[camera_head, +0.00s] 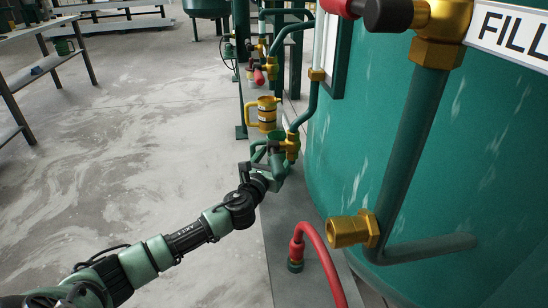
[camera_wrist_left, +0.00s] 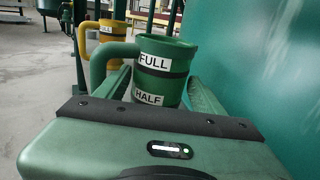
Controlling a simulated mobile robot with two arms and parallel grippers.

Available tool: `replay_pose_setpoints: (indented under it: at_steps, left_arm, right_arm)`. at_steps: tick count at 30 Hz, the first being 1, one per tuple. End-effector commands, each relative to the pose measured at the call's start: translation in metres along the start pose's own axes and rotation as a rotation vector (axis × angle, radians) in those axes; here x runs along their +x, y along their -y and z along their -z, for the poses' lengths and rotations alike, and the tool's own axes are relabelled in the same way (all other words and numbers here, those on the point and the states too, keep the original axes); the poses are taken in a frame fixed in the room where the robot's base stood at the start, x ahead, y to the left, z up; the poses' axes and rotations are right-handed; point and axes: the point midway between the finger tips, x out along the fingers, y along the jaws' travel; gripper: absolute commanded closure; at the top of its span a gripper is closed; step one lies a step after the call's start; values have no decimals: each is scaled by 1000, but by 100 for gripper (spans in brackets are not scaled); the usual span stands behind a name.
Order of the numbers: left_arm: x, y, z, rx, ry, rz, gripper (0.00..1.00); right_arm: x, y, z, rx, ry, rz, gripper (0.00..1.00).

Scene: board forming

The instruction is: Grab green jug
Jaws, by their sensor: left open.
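The green jug (camera_wrist_left: 165,62) stands upright in the left wrist view, with FULL and HALF labels on its front and its handle on the left. In the head view the green jug (camera_head: 276,136) is partly hidden behind my left gripper. My left gripper (camera_head: 268,160) is open, with one finger on each side of the jug's lower part. I cannot tell whether the fingers touch it. My right gripper is not in view.
A yellow jug (camera_head: 266,113) stands just beyond the green one. A large green tank (camera_head: 345,150) fills the right side, with brass fittings and pipes in front. A red hose (camera_head: 318,245) rises nearby. The floor on the left is open up to metal tables (camera_head: 45,65).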

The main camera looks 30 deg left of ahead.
Motion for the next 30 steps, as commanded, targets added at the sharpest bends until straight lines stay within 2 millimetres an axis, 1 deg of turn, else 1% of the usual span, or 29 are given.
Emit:
replay_pose_setpoints:
  at_steps: [1, 3, 6, 13, 14, 15, 17, 18, 19, 20, 26, 30]
  left_arm:
    - [9, -1, -1, -3, 2, -1, 31]
    - [18, 0, 1, -2, 1, -1, 31]
    - [25, 0, 0, -2, 0, 0, 31]
    - [27, 0, 0, -2, -1, 0, 31]
    - [27, 0, 0, -2, -1, 0, 34]
    - [27, 0, 0, -2, -1, 0, 45]
    - [27, 0, 0, -2, -1, 0, 62]
    - [27, 0, 0, -2, -1, 0, 73]
    - [27, 0, 0, -2, -1, 0, 81]
    - [27, 0, -1, -2, 0, 0, 86]
    - [27, -1, -1, -2, 0, 0, 86]
    - [26, -2, -7, -1, 0, 0, 86]
  right_arm:
    - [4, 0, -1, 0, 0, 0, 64]
    - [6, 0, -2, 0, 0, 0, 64]
    - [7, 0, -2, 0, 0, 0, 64]
    - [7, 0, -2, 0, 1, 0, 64]
    - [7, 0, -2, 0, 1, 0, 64]
    - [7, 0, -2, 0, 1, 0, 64]
    - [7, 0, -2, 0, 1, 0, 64]
    - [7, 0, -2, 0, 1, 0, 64]
    - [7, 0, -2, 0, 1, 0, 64]
    - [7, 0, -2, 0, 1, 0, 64]
    - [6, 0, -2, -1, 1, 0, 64]
    - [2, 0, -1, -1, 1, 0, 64]
